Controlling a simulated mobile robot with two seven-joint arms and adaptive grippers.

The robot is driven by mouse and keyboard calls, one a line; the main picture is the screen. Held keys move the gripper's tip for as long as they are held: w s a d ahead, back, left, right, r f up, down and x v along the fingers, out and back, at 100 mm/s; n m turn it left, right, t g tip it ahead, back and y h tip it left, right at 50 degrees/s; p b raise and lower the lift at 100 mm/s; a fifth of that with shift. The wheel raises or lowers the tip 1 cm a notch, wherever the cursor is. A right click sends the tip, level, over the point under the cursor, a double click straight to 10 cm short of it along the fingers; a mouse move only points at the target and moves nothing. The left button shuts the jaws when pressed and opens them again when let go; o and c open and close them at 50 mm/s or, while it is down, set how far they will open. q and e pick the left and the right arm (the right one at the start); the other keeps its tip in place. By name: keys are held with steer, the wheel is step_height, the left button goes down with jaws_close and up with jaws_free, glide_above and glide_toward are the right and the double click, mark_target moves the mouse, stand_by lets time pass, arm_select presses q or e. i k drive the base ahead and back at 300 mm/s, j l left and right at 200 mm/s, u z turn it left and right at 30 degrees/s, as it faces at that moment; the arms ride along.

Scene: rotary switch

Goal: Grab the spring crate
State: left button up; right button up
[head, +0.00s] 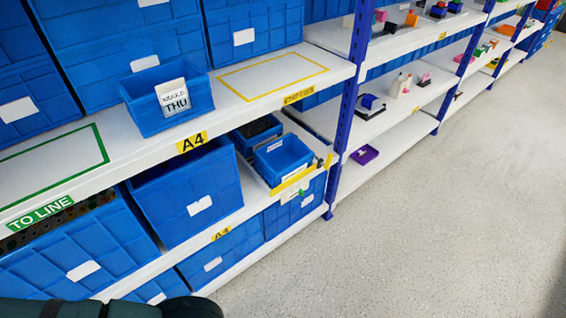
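Two small open blue crates could be the spring crate, and I cannot tell which by its contents. One blue crate (147,112) sits on the upper shelf with a white card (172,97) reading THU at its front. Another blue crate (284,158) sits on the shelf below, near its right end, with a white label. Just behind it is a blue bin (257,132) with dark contents too small to make out. Neither gripper shows. Only a dark part of my own arm is at the bottom left edge.
Large blue bins (190,190) fill much of the shelving. The upper shelf (275,76) has an empty yellow-outlined area and a green-outlined one above a TO LINE label (40,214). A blue post (350,105) stands to the right. Grey floor (430,220) is clear.

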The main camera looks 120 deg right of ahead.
mark_target(285, 157)
steer(key=z, duration=3.9)
steer(key=i+l, duration=0.15)
steer(key=l, duration=0.25)
steer(key=i+l, duration=0.2)
steer(key=l, duration=0.15)
steer(key=i+l+u, duration=0.1)
steer(key=l, duration=0.3)
steer(key=i+l, duration=0.2)
steer(key=l, duration=0.2)
steer(key=i+l+u, duration=0.1)
steer(key=l, duration=0.25)
steer(key=i+l, duration=0.15)
steer(key=l, duration=0.3)
